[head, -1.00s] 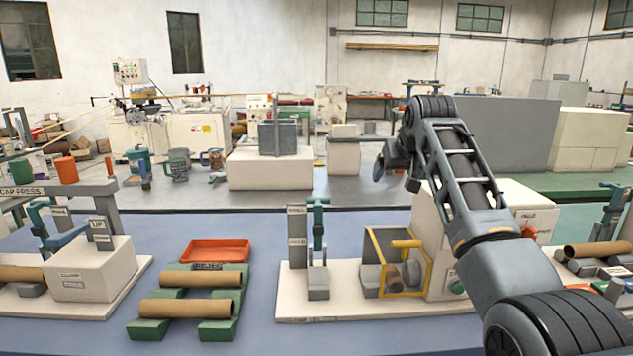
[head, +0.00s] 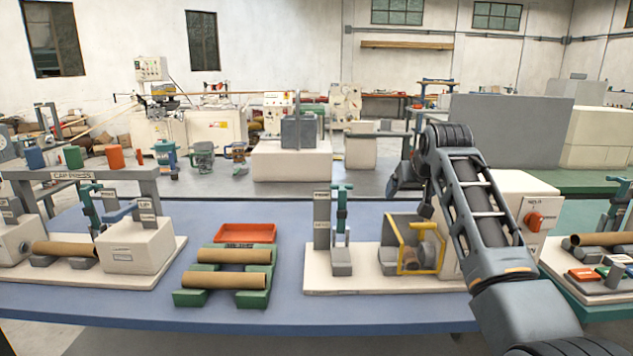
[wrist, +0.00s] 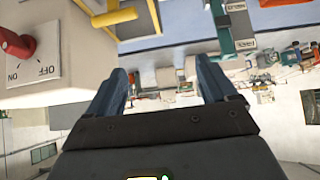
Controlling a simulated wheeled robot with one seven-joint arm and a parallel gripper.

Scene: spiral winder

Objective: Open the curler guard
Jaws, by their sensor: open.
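The curler guard is a yellow frame (head: 403,262) with a yellow handle bar, in front of the curler's rollers in the head view. It looks closed over them, though its exact angle is hard to tell. The cream curler housing (head: 450,262) is partly hidden behind my arm. My gripper (head: 392,190) is above and behind the guard in the head view, small and partly hidden by my arm. In the wrist view my gripper (wrist: 163,82) is open, with nothing between its fingers. A yellow bar (wrist: 115,18) of the guard shows at the top left there, apart from the fingers.
A red switch knob (head: 534,220) sits on the housing's right side; it shows close at left in the wrist view (wrist: 18,45). A green lever stand (head: 341,230) stands left of the guard. A green rack (head: 222,298) with cardboard tubes and a red tray (head: 245,233) lie further left.

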